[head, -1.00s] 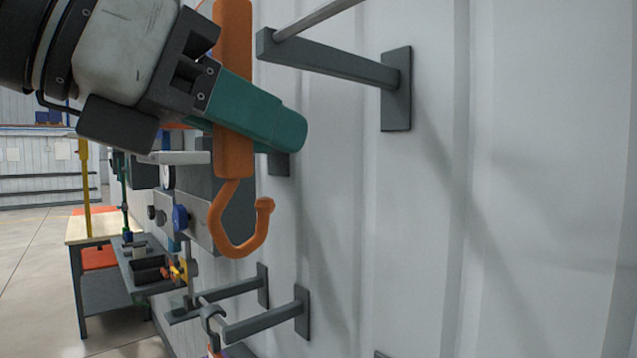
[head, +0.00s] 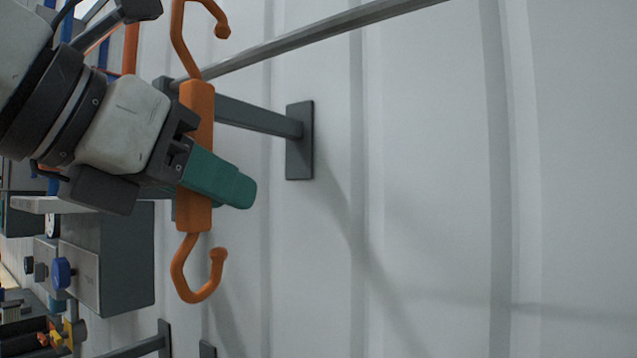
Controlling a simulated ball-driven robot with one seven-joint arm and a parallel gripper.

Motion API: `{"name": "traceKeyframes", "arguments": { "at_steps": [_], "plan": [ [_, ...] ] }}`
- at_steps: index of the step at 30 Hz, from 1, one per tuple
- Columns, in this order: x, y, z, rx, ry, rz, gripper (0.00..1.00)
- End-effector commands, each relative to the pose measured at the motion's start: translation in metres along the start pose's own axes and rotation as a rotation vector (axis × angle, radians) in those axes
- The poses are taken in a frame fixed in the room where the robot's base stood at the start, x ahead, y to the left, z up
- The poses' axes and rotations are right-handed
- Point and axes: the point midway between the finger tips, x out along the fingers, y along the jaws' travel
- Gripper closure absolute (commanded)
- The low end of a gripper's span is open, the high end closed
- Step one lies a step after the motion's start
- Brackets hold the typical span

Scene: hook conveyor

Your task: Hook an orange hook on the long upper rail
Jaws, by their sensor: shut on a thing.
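My gripper (head: 238,190), with teal fingers, is shut on the thick orange middle of an orange hook (head: 197,130). The hook stands nearly upright, with one curl at the top and one at the bottom, both opening to the right. The long upper rail (head: 330,40) is a grey bar that slopes up to the right from the end of a dark wall bracket (head: 255,115). The rail passes at the height of the hook's upper shank, below its top curl. The curl's tip is above the rail. I cannot tell whether hook and rail touch.
A dark wall plate (head: 300,140) carries the bracket. A grey box with a blue knob (head: 62,272) is at the lower left, with another bracket (head: 163,340) below. Part of another orange thing (head: 130,48) shows behind my arm. The ribbed white wall at right is clear.

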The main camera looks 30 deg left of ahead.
Motion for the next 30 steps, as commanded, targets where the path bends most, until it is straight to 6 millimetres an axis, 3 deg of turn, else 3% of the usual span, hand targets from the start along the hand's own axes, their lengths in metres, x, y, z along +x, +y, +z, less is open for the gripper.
{"name": "traceKeyframes", "arguments": {
  "at_steps": [11, 30],
  "plan": [
    [0.026, -0.001, 0.009, 0.001, 0.0, -0.001, 1.0],
    [0.043, 0.0, -0.019, 0.0, 0.0, -0.001, 1.0]
  ]
}}
